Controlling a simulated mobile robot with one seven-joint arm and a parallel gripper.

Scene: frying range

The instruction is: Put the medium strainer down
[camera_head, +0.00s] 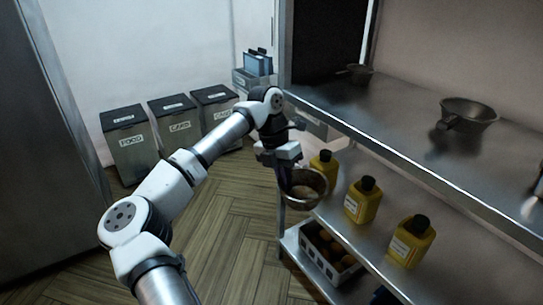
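The medium strainer (309,196) is a round metal bowl, tilted, with its mouth partly toward the camera. It is at my gripper (284,178), in front of the shelf unit and below the level of the top shelf. My gripper points down and appears shut on the strainer at its left side. The fingers are small and dark, and the strainer's handle is not clear behind them. A larger strainer (470,113) stands on the top shelf (400,110) at the right. A smaller strainer (355,71) lies at that shelf's far left end.
Several yellow bottles with black caps stand on the shelf below, the closest (411,243) at the right. A white crate (325,255) with round brown items is lower down. Labelled bins (130,145) line the back wall. The top shelf is bare between the two strainers.

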